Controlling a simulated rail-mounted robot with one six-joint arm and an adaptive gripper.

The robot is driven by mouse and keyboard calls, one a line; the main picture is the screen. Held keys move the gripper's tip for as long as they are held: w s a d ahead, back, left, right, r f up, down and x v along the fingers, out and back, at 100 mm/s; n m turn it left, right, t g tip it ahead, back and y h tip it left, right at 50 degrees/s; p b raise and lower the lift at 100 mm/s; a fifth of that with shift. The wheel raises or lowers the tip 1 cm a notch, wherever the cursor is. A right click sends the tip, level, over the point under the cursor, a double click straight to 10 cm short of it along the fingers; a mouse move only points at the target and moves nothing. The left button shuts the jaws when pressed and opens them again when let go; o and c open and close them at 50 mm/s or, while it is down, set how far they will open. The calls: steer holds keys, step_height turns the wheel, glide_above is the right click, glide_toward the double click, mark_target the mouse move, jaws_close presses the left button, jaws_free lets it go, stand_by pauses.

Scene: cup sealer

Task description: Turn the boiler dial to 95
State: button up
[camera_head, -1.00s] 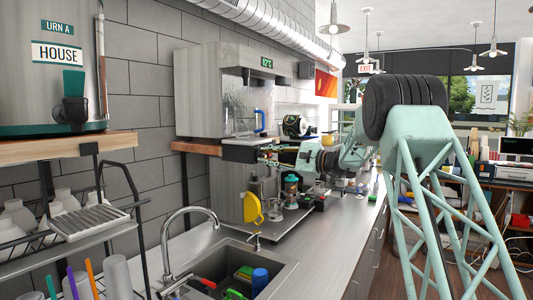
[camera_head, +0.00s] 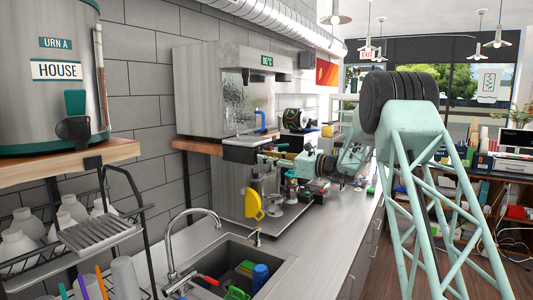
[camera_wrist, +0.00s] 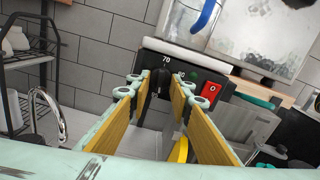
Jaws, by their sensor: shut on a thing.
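The black boiler dial (camera_wrist: 160,80) sits on a dark control panel (camera_wrist: 245,112) in the wrist view, below a "70" mark. My gripper (camera_wrist: 160,92), with its yellow-brown finger pads, is closed around the dial from both sides. In the head view my gripper (camera_head: 262,158) reaches left to the front of the boiler base (camera_head: 238,154). The dial is hidden there. The boiler's green display (camera_head: 267,61) is lit, its digits too small to read surely. The dial's pointer cannot be made out.
A red switch (camera_wrist: 211,97) sits right of the dial. A clear pitcher with a blue handle (camera_head: 260,121) stands above the panel. The sink (camera_head: 225,265) and faucet (camera_head: 180,235) are in front.

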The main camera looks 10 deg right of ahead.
steer(key=shift+m+p, duration=0.65)
steer(key=shift+m, duration=0.25)
steer(key=o, duration=0.8)
steer(key=shift+o, duration=0.2)
steer(key=shift+s+d, duration=0.1)
steer(key=v, duration=1.1)
steer(key=shift+s+d, duration=0.25)
steer(key=shift+s, duration=0.05)
